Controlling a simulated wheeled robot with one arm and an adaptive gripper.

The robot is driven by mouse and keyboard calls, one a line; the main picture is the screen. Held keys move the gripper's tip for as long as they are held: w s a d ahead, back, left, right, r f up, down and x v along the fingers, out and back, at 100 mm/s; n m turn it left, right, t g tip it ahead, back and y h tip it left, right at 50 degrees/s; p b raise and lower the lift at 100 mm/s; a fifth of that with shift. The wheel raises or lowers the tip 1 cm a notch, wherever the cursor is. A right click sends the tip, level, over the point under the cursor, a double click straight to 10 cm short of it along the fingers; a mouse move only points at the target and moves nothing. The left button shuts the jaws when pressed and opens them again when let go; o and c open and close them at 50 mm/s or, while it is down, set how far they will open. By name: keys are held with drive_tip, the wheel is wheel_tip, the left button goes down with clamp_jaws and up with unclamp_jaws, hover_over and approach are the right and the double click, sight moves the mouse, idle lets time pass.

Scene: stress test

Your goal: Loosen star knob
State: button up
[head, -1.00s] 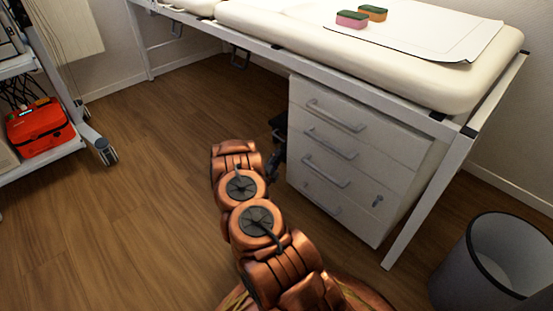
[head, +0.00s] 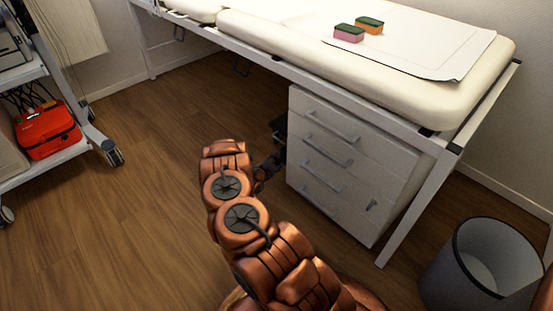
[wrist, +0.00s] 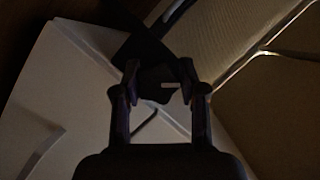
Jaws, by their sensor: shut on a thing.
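A dark star knob (wrist: 158,82) with a pale mark sits between the fingers of my gripper (wrist: 161,94) in the wrist view. The gripper is shut on it. The view is dim, so the knob's lobes and its stem are hard to make out. In the head view my gripper (head: 265,170) is a small dark shape beside the left side of the drawer cabinet, under the couch. My copper-coloured arm hides part of it, and the knob cannot be made out there.
A white drawer cabinet (head: 340,165) stands under a cream padded couch (head: 270,35) with a metal frame. Pink and orange sponges (head: 349,33) lie on the couch. A grey bin (head: 450,265) stands at right, a cart with a red case (head: 47,130) at left. Open wooden floor lies between.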

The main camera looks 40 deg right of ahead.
drive_tip(key=n+g, duration=0.1)
drive_tip(key=n, duration=0.1)
drive_tip(key=shift+w+n+g, duration=0.1)
drive_tip(key=shift+n+g, duration=0.2)
drive_tip(key=shift+f+n+g+y+b, duration=0.15)
drive_tip(key=shift+n+g+y+b, duration=0.15)
drive_tip(key=shift+n+g+b, duration=0.9)
drive_tip(key=shift+n+b, duration=0.1)
drive_tip(key=shift+n, duration=0.4)
drive_tip(key=o, duration=1.2)
drive_tip(key=shift+c, duration=0.2)
